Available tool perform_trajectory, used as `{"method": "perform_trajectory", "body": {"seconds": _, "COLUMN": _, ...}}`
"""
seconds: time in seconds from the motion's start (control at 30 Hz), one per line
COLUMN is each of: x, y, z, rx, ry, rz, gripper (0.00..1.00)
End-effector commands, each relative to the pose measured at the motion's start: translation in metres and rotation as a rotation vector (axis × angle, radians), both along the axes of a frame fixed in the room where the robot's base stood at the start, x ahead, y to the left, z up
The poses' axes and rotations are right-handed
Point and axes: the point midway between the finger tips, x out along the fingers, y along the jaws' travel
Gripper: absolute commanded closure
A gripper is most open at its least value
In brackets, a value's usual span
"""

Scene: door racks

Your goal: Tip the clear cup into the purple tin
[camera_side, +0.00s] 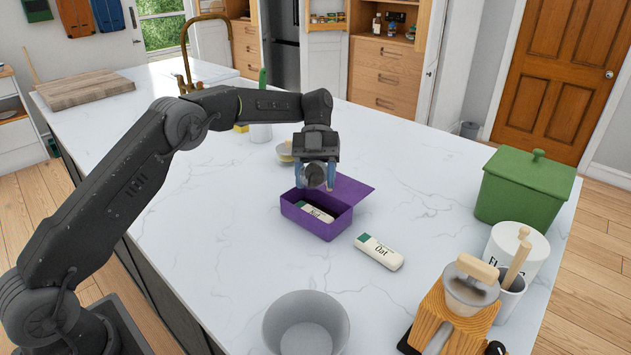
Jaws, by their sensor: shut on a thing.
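The purple tin (327,228) stands open on the counter with its lid folded back to the right. A white bar with a green end (316,212) lies inside it. My gripper (316,176) is over the back of the tin, its blue fingers shut on the clear cup (314,175). The cup looks greyish and see-through, with a round end facing the camera, so it seems tipped on its side. A small tan patch shows beside the right finger; I cannot tell what it is. The cup's contents cannot be made out.
An Oat bar (379,251) lies right of the tin. A small bowl (285,152) stands behind it. A grey bowl (306,325), wooden stand (455,318), white canister (517,250) and green box (524,190) are at front and right. Counter left of the tin is clear.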

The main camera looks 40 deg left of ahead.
Motion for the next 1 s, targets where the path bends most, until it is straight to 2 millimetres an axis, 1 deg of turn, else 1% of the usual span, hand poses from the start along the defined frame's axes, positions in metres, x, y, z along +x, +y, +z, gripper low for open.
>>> {"method": "perform_trajectory", "body": {"seconds": 0.37, "x": 0.0, "y": 0.0, "z": -0.001, "rx": -0.001, "ry": 0.001, "rz": 0.0, "gripper": 0.7}}
{"method": "perform_trajectory", "body": {"seconds": 0.47, "x": 0.0, "y": 0.0, "z": -0.006, "rx": 0.0, "ry": 0.001, "rz": 0.001, "gripper": 0.7}}
{"method": "perform_trajectory", "body": {"seconds": 0.6, "x": 0.0, "y": 0.0, "z": -0.02, "rx": 0.0, "ry": 0.003, "rz": 0.001, "gripper": 0.7}}
{"method": "perform_trajectory", "body": {"seconds": 0.7, "x": 0.0, "y": 0.0, "z": -0.026, "rx": -0.001, "ry": 0.0, "rz": 0.001, "gripper": 0.7}}
{"method": "perform_trajectory", "body": {"seconds": 1.0, "x": 0.0, "y": 0.0, "z": -0.025, "rx": -0.001, "ry": -0.002, "rz": 0.0, "gripper": 0.7}}
